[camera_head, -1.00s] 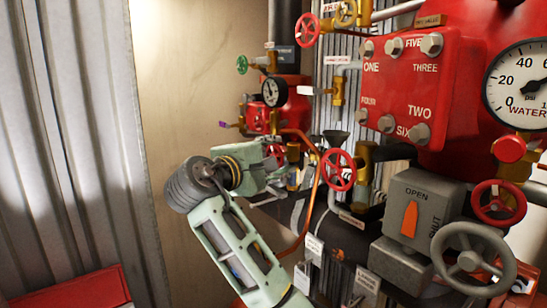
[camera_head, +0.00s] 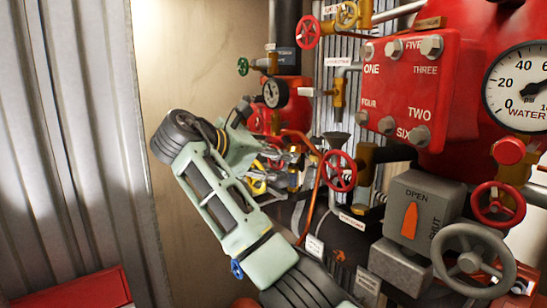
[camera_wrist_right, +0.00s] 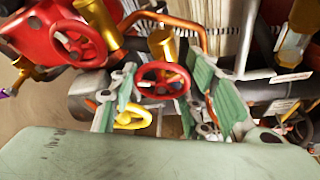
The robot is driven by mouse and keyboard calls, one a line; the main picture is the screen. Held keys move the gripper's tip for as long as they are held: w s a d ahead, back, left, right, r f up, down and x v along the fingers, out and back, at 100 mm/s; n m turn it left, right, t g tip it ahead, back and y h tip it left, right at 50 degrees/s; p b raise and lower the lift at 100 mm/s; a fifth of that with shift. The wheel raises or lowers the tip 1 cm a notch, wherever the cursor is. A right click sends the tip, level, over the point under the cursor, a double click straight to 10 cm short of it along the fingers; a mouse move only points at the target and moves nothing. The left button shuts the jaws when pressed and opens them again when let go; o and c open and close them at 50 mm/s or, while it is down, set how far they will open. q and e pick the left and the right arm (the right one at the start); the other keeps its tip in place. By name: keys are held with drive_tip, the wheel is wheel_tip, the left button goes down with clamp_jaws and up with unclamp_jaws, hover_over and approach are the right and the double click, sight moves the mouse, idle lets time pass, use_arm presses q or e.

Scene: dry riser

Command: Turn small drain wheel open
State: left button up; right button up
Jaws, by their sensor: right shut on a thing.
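A small red handwheel (camera_wrist_right: 162,84) is in the middle of the right wrist view, on a brass valve. I take it to be the small drain wheel. My right gripper (camera_wrist_right: 164,74) has a green finger on each side of it and is shut on it. In the head view my right gripper (camera_head: 284,168) reaches into the pipework left of centre; its fingers and the held wheel are largely hidden there by the gripper and fittings. My left gripper is not in view.
Another red wheel (camera_head: 339,170) stands just right of my right gripper. A red valve wheel (camera_wrist_right: 78,42) and a yellow handle (camera_wrist_right: 130,118) are close to the fingers. The grey OPEN/SHUT box (camera_head: 425,205) and a grey handwheel (camera_head: 473,260) are further right.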

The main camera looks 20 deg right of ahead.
drive_tip(key=n+g, duration=0.1)
drive_tip(key=n, duration=0.1)
drive_tip(key=n+g+h, duration=0.1)
drive_tip(key=n, duration=0.1)
drive_tip(key=shift+w+r+g, duration=0.1)
drive_tip(key=shift+r+g, duration=0.2)
drive_tip(key=shift+n, duration=0.4)
idle(0.6)
drive_tip(key=o, duration=1.1)
drive_tip(key=shift+w+f, duration=0.1)
drive_tip(key=shift+f, duration=0.2)
drive_tip(key=shift+f, duration=0.1)
